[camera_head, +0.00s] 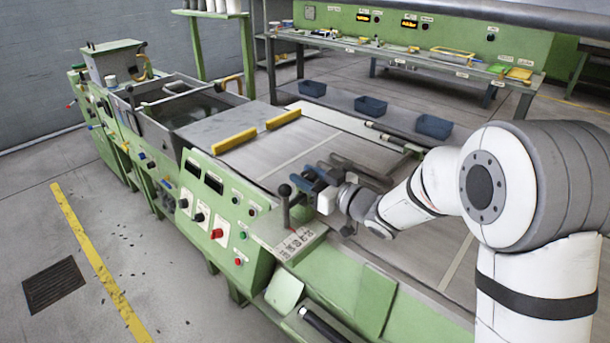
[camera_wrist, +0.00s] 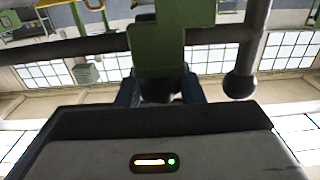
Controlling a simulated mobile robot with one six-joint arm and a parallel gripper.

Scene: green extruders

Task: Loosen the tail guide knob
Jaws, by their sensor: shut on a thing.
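My gripper (camera_head: 312,178) is at the near side of the long green machine, beside an upright dark lever with a ball top (camera_head: 285,191). In the wrist view, my gripper's two blue fingers (camera_wrist: 160,97) are shut on a dark round knob (camera_wrist: 159,86), just below a green bracket (camera_wrist: 157,45). The knob is mostly hidden by the fingers and my gripper's body. In the head view my gripper covers it. A dark rod with a ball end (camera_wrist: 240,83) hangs to the right of the fingers in the wrist view.
A green control panel (camera_head: 233,212) with buttons stands left of my gripper. Two yellow bars (camera_head: 235,141) lie across the machine bed beyond. A workbench (camera_head: 400,52) and blue bins (camera_head: 370,106) are at the back.

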